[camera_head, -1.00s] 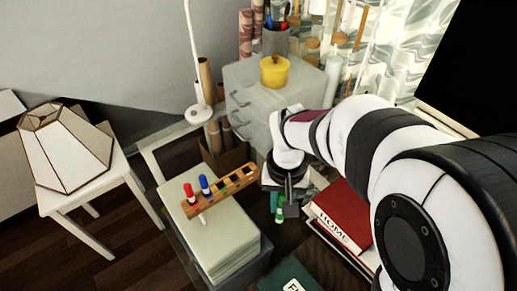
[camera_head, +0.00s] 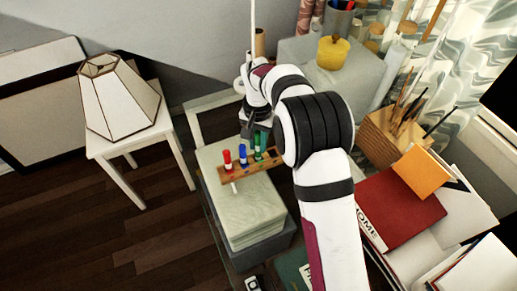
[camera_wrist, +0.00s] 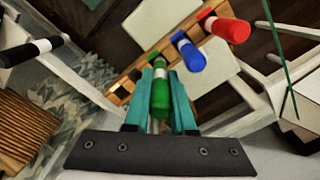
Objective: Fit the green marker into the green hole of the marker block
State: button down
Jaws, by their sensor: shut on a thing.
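The green marker (camera_wrist: 160,97) has a white band and is pinched between the teal fingers of my gripper (camera_wrist: 160,92) in the wrist view. In the head view the green marker (camera_head: 258,150) is upright at the right part of the wooden marker block (camera_head: 233,176). The block (camera_wrist: 122,92) lies behind the fingers in the wrist view. The marker's lower end is hidden, so I cannot tell whether it is in the hole or just above it. A red marker (camera_head: 227,160) and a blue marker (camera_head: 243,156) stand in the block to the left. The green hole is not clearly visible.
The block rests on a pale stack (camera_head: 250,205). A lamp (camera_head: 120,98) on a white stool stands at the left. A red book (camera_head: 400,210) and a wooden pen holder (camera_head: 395,135) are at the right. A black marker (camera_wrist: 30,50) shows in the wrist view.

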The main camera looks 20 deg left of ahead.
aim_at(258, 150)
jog(key=shift+f, duration=1.55)
jog(key=shift+f, duration=0.15)
jog(key=c, duration=0.8)
grip_release()
jog(key=shift+o, duration=0.2)
